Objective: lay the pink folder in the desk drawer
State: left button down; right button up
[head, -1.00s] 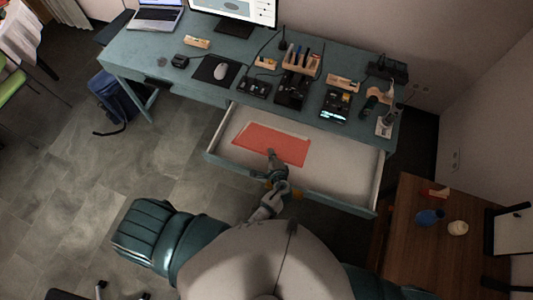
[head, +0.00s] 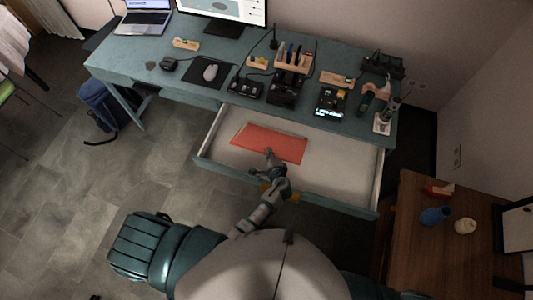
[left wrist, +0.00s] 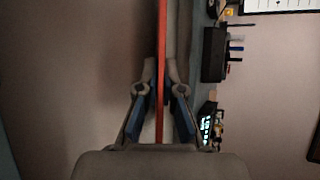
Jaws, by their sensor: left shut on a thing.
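The pink folder (head: 270,143), reddish and flat, shows at the open desk drawer (head: 345,165), over its left half. In the left wrist view the folder (left wrist: 162,35) is seen edge-on as a thin red strip between the two fingers. My left gripper (head: 269,157) is shut on the folder's near edge; it also shows in the left wrist view (left wrist: 161,90). Whether the folder touches the drawer bottom I cannot tell. The rest of the drawer looks empty. My right gripper is not in view.
The teal desk (head: 135,50) above the drawer holds a laptop (head: 143,20), a monitor, a mouse (head: 210,72) and several small devices. A wooden side table (head: 430,255) at right bears a blue cup (head: 434,215). A blue bag (head: 105,105) stands on the floor at left.

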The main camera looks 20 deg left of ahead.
pick_arm(q)
jog(key=c, duration=1.6)
grip_release()
jog(key=o, duration=0.4)
jog(key=shift+a, duration=0.2)
jog(key=shift+c, duration=0.2)
jog(key=shift+a, duration=0.35)
jog(key=shift+a+f, duration=0.15)
jog(key=shift+a, duration=0.25)
jog(key=v, duration=1.1)
jog(key=shift+s, duration=0.4)
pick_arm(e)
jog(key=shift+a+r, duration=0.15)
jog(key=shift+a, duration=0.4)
pick_arm(q)
jog(key=shift+a, duration=0.1)
